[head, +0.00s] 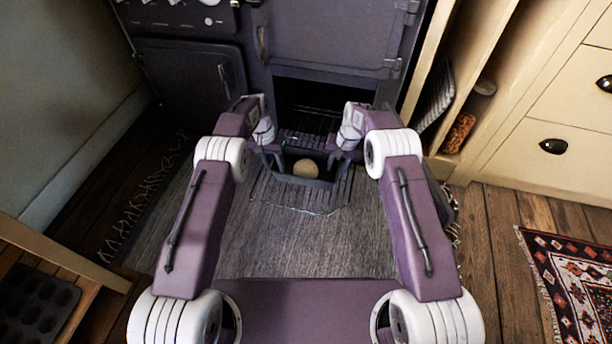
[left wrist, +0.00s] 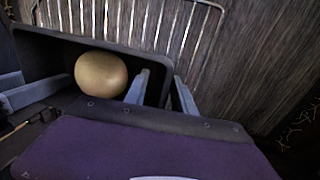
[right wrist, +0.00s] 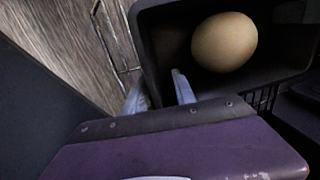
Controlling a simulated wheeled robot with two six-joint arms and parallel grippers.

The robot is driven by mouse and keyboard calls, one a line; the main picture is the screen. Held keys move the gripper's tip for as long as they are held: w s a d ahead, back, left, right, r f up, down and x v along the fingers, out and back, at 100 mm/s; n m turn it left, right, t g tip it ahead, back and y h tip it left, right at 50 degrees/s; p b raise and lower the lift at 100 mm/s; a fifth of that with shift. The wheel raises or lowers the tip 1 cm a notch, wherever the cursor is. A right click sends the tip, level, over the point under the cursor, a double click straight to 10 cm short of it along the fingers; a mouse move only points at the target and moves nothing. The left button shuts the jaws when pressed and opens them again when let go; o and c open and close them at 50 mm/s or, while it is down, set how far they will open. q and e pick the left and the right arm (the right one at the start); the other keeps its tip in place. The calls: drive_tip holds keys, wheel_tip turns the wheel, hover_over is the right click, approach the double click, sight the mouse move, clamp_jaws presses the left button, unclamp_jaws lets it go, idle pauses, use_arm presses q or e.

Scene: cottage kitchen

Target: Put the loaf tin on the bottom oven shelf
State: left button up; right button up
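The loaf tin (head: 326,182) is dark, with a round tan ball of dough or bread (head: 306,168) in it. It is in front of the open lower oven, over a wire shelf (head: 278,192) that shows around it. I cannot tell whether it rests on the wires. My left gripper (left wrist: 160,85) has one finger inside and one outside the tin's end wall, and appears shut on it. My right gripper (right wrist: 158,88) straddles the opposite end wall the same way. The tin looks about level. Its underside is hidden.
The oven opening (head: 318,98) is dark, with wire bars inside. A closed oven door (head: 185,72) is to its left. A cream cabinet (head: 545,100) with an open shelf section stands at the right. A grey rug (head: 250,240) covers the floor below. A muffin tin (head: 35,298) lies at bottom left.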

use_arm(q)
drive_tip(key=shift+r, duration=0.1)
use_arm(e)
drive_tip(key=shift+d, duration=0.1)
use_arm(q)
wheel_tip(320, 180, up, 12)
drive_tip(key=a, duration=0.1)
drive_tip(key=shift+w+a, duration=0.25)
drive_tip(key=shift+a, duration=0.1)
use_arm(e)
wheel_tip(320, 180, up, 12)
drive_tip(key=d, duration=0.1)
drive_tip(key=shift+s+d, duration=0.2)
drive_tip(key=shift+d, duration=0.15)
drive_tip(key=shift+f, duration=0.1)
